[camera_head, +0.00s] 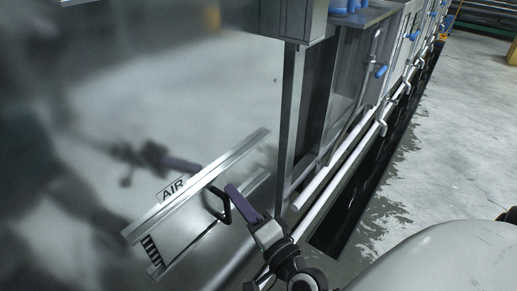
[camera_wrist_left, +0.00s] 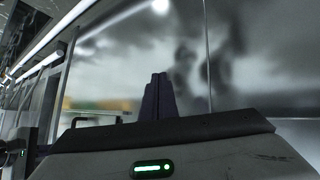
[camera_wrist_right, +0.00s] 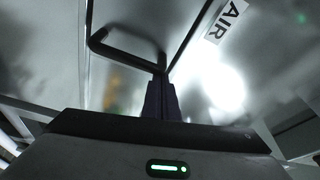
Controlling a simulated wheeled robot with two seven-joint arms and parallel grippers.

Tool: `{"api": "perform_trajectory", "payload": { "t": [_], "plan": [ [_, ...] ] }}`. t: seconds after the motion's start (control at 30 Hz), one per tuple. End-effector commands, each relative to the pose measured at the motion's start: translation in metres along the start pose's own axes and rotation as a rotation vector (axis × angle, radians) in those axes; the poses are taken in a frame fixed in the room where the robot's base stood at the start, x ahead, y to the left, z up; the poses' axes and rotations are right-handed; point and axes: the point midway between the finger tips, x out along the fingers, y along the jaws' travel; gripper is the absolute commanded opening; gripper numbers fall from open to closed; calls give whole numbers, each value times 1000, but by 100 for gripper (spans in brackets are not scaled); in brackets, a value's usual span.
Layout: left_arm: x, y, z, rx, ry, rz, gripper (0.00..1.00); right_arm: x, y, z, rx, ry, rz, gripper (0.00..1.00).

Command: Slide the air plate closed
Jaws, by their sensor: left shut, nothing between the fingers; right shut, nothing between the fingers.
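The air plate (camera_head: 190,228) is a metal panel between two slanted rails on the shiny machine wall, below an "AIR" label (camera_head: 172,188). A dark striped vent patch (camera_head: 151,249) shows at the plate's lower left end. The plate's black bar handle (camera_head: 219,213) also shows in the right wrist view (camera_wrist_right: 122,54). My right gripper (camera_head: 231,189) is shut and empty, its purple fingertips at the handle; I cannot tell if they touch. Its fingers also show in the right wrist view (camera_wrist_right: 160,84). My left gripper (camera_wrist_left: 158,82) is shut and empty, facing the shiny wall; the head view does not show it.
The upper rail (camera_head: 200,184) stands out from the wall above the plate. A vertical metal post (camera_head: 290,120) and white pipes (camera_head: 335,170) lie to the right of the plate. Open wet floor (camera_head: 450,130) lies farther right. Dark shapes on the wall are reflections.

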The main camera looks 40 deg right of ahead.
Motion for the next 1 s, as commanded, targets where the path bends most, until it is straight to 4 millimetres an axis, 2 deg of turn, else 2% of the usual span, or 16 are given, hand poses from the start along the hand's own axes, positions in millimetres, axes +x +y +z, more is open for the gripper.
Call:
{"api": "perform_trajectory", "payload": {
  "t": [0.27, 0.7, 0.87, 1.0],
  "plan": [
    [-2, 0, -4, 14, -10, -3, 0, -12, -6, 21, 0, 15, 7, 0],
    [-2, -1, -4, 15, -12, -3, 0, -13, -6, 28, 1, 6, 7, 0],
    [-5, 0, -6, 17, -13, -3, 0, -10, -8, 21, -1, 4, 6, 0],
    [-9, 0, -9, 24, -22, -5, 0, -3, -10, -1, -6, 5, 2, 0]
  ]
}}
